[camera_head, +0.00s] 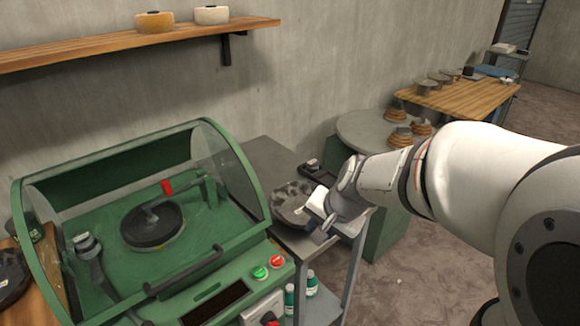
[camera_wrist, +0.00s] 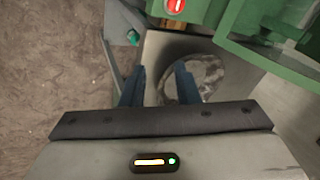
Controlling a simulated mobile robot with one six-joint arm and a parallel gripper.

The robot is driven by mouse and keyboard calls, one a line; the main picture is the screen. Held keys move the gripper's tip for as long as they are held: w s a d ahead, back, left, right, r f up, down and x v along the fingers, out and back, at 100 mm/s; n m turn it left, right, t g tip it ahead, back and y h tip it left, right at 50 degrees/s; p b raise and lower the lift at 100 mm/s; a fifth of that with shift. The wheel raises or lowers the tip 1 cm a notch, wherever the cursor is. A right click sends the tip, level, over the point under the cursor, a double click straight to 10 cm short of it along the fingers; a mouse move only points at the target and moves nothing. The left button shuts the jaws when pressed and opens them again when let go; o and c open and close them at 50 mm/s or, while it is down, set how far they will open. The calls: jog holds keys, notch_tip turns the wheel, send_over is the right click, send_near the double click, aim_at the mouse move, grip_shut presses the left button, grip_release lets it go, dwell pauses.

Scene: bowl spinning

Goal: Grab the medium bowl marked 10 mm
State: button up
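My gripper (camera_head: 322,218) is over the near right side of a grey metal cart. In the wrist view my gripper (camera_wrist: 159,78) has its two blue fingers apart, with nothing clearly held between them. A mottled grey round piece (camera_head: 290,203) lies on the cart just left of my gripper; it also shows in the wrist view (camera_wrist: 205,80), partly behind the right finger. Several bowl-like pieces (camera_head: 400,137) sit on a round grey table further back. Two bowls, one tan (camera_head: 154,22) and one pale (camera_head: 211,15), stand on the wall shelf. No 10 mm marking is readable.
A green machine (camera_head: 205,258) with a clear hood and a dark round wheel (camera_head: 152,225) stands left of the cart (camera_head: 262,155). A small dark box (camera_head: 315,168) is on the cart's back. A wooden table (camera_head: 455,98) with several pieces stands behind. Floor is open at right.

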jog(key=w+f+m, duration=0.2)
jog(key=w+f, duration=0.2)
jog(key=w+d+f+m+t+b, duration=0.1)
jog(key=w+f+m, duration=0.1)
jog(key=w+f, duration=0.2)
jog(key=w+d+f+m+b, duration=0.1)
jog(key=w+f+m, duration=0.1)
jog(key=w, duration=0.3)
jog(key=shift+w+d+f+m+t, duration=0.1)
jog(key=shift+f+m+t, duration=0.25)
jog(key=shift+f, duration=0.55)
grip_shut()
jog(key=shift+r, duration=0.1)
